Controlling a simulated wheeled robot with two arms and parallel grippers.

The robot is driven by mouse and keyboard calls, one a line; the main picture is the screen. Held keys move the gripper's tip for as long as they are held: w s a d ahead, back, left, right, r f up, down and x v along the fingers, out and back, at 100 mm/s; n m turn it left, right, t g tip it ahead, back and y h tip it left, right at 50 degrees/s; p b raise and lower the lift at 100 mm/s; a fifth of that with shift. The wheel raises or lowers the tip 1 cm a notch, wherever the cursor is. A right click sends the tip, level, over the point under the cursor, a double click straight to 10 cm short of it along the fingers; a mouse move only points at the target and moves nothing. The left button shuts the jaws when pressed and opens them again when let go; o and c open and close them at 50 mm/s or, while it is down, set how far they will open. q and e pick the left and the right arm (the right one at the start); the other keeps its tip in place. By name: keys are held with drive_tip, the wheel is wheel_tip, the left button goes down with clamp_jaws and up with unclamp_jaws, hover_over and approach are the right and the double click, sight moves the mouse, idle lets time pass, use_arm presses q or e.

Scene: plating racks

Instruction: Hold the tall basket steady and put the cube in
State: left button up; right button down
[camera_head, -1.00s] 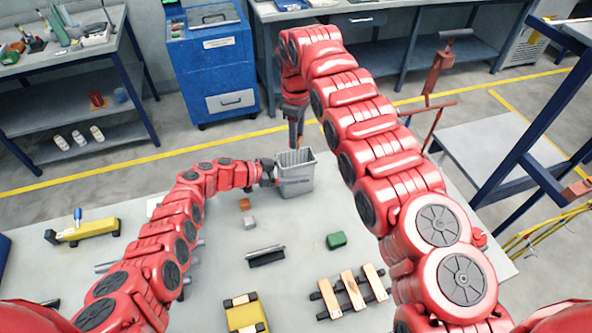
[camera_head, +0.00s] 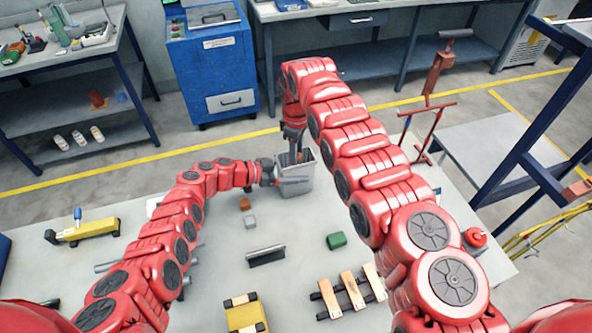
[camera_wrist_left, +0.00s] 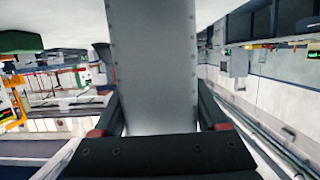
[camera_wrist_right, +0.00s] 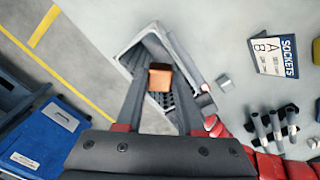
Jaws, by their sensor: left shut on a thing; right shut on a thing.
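The tall grey basket (camera_head: 296,181) stands upright at the table's far edge. My left gripper (camera_head: 272,175) is shut on the basket's side wall, and that wall (camera_wrist_left: 152,70) fills the middle of the left wrist view. My right gripper (camera_wrist_right: 160,84) points down over the basket's open top (camera_wrist_right: 140,48) and is shut on an orange-brown cube (camera_wrist_right: 160,79). The cube appears at the basket's mouth, with the grid of the basket behind it; its exact depth is hard to tell. In the head view the right fingertips are partly hidden by the basket rim.
A brown block (camera_head: 244,204), a grey cube (camera_head: 250,222), a black holder (camera_head: 266,256) and a green block (camera_head: 336,240) lie on the table (camera_head: 210,285). A wooden-slatted rack (camera_head: 349,293) and a yellow item (camera_head: 245,312) are nearer. A SOCKETS card (camera_wrist_right: 274,56) lies beside the basket.

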drive_tip(key=shift+f, duration=1)
drive_tip(key=shift+c, duration=2.2)
unclamp_jaws()
drive_tip(key=shift+s, duration=0.1)
drive_tip(key=shift+r, duration=0.15)
use_arm(q)
drive_tip(key=o, duration=1.5)
use_arm(e)
wheel_tip(320, 180, up, 12)
